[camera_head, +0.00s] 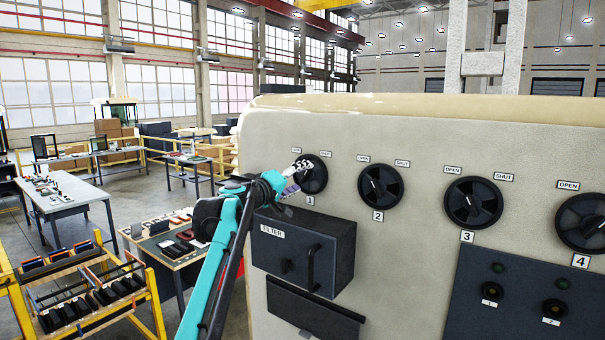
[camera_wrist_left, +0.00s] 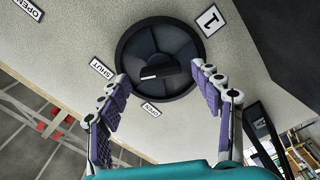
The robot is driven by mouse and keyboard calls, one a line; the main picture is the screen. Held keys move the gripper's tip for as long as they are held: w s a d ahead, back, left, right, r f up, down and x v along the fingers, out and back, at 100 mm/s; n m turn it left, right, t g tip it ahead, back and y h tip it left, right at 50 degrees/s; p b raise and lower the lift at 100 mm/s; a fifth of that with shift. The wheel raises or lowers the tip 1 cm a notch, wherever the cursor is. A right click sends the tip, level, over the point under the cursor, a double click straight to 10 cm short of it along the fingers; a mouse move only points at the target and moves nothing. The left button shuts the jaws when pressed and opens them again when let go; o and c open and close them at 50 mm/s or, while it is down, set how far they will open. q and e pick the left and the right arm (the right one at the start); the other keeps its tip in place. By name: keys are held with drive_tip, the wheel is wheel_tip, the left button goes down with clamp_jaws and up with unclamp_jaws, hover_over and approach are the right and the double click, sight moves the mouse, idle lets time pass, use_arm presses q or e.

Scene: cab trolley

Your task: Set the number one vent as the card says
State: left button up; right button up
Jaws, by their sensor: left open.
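The number one vent (camera_head: 316,175) is a round black dial at the left of the beige panel, with OPEN and SHUT labels above it and a "1" plate below. In the left wrist view the dial (camera_wrist_left: 158,45) shows a raised bar handle (camera_wrist_left: 162,71) with a short white mark near one end. I cannot tell its exact setting. My left gripper (camera_head: 297,175) is open in front of the dial. In the left wrist view its fingers (camera_wrist_left: 161,76) stand either side of the dial, apart from the handle. I cannot make out a card. My right gripper is not in view.
Vents two (camera_head: 381,187), three (camera_head: 473,204) and four (camera_head: 582,222) continue rightward. A black filter box (camera_head: 325,250) with a protruding handle sits below vent one. A dark button panel (camera_head: 510,300) is at lower right. Tables and a yellow rack (camera_head: 150,290) stand left.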

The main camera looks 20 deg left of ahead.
use_arm(q)
drive_tip(key=shift+f+x, duration=0.2)
drive_tip(key=shift+x, duration=1.05)
drive_tip(key=shift+s+a+r, duration=0.1)
drive_tip(key=shift+s+r, duration=0.05)
drive_tip(key=shift+s, duration=0.25)
drive_tip(key=c, duration=1.2)
drive_tip(key=shift+o, duration=0.2)
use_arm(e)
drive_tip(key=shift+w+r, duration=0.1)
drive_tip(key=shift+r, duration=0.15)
